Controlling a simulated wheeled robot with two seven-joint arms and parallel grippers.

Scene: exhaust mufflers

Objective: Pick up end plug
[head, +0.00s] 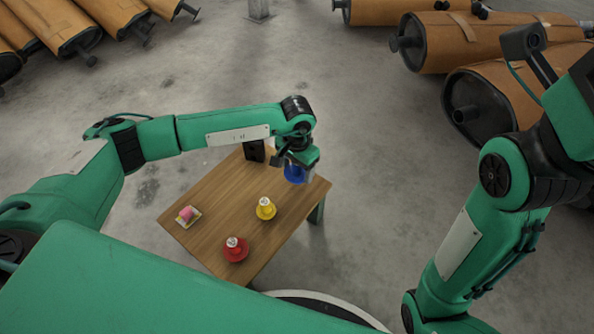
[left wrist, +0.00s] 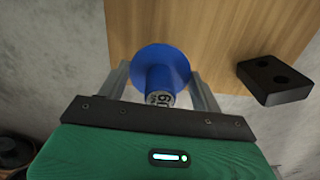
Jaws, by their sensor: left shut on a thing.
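A blue end plug (head: 294,174) with a wide round flange is at the far right corner of the wooden table (head: 225,190). My left gripper (head: 299,169) is over it from above and shut on it. In the left wrist view the blue plug (left wrist: 162,71) sits between the two fingers (left wrist: 163,88), its numbered end facing the camera. I cannot tell whether it touches the tabletop. A yellow plug (head: 265,208) stands near the table's right side, and a red plug (head: 235,249) stands near the front. My right gripper is not in view; only my right arm shows.
A black block with two holes (left wrist: 273,80) stands at the table's far edge, close to the left gripper. A small tray with a pink item (head: 188,216) lies at the table's left. Large brown mufflers (head: 490,100) lie beyond. The table's middle is clear.

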